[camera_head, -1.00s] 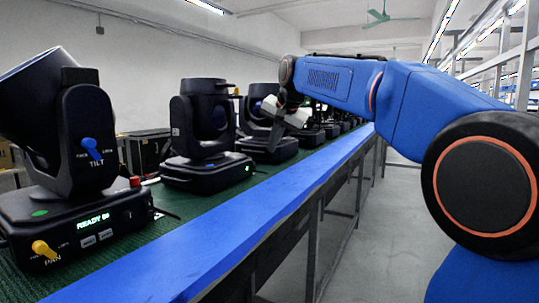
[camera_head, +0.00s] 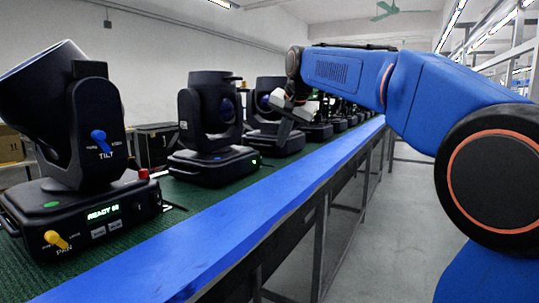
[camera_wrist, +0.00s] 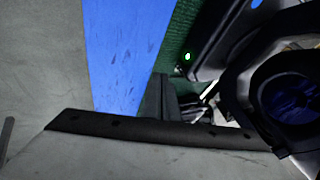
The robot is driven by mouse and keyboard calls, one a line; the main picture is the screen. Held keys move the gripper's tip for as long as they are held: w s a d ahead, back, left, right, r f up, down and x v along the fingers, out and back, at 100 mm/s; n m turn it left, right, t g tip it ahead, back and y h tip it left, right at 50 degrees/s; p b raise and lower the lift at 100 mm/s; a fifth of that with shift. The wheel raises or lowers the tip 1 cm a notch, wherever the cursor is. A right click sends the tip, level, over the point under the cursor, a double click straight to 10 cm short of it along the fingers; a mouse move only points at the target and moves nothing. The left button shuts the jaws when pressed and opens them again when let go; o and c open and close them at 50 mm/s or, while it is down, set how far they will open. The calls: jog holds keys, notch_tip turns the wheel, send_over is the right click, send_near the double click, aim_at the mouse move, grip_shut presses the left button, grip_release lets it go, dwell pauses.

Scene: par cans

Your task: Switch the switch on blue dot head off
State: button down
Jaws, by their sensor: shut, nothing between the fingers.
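The nearest moving head (camera_head: 78,165) stands at the left. It has a green dot (camera_head: 51,205), a blue TILT lever (camera_head: 99,137), a yellow PAN lever (camera_head: 57,240) and a lit READY display. A second head (camera_head: 208,120) stands beyond it with a small green light, and a third head (camera_head: 268,105) behind that. I cannot make out a blue dot on any head. My gripper (camera_head: 284,117) is out by the third head, shut and empty. In the wrist view the shut fingers (camera_wrist: 160,98) point beside a dark head with a blue lens (camera_wrist: 291,98) and a green light (camera_wrist: 187,57).
The heads stand on a green belt (camera_head: 185,204) with a blue edge rail (camera_head: 200,241); the rail also shows in the wrist view (camera_wrist: 115,50). More heads continue down the line. A red button (camera_head: 143,174) sits by the nearest head. The grey floor (camera_head: 385,240) to the right is clear.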

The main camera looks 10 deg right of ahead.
aim_at(261, 163)
jog(key=x, duration=1)
jog(key=shift+w+a+f, duration=0.2)
jog(key=shift+w+a, duration=0.55)
jog(key=shift+a, duration=0.05)
jog(key=shift+w+a+f, duration=0.1)
jog(key=shift+w+a, duration=0.45)
jog(key=shift+w, duration=0.05)
jog(key=shift+w+a+f, duration=0.1)
jog(key=shift+w+a, duration=0.05)
jog(key=shift+r, duration=0.9)
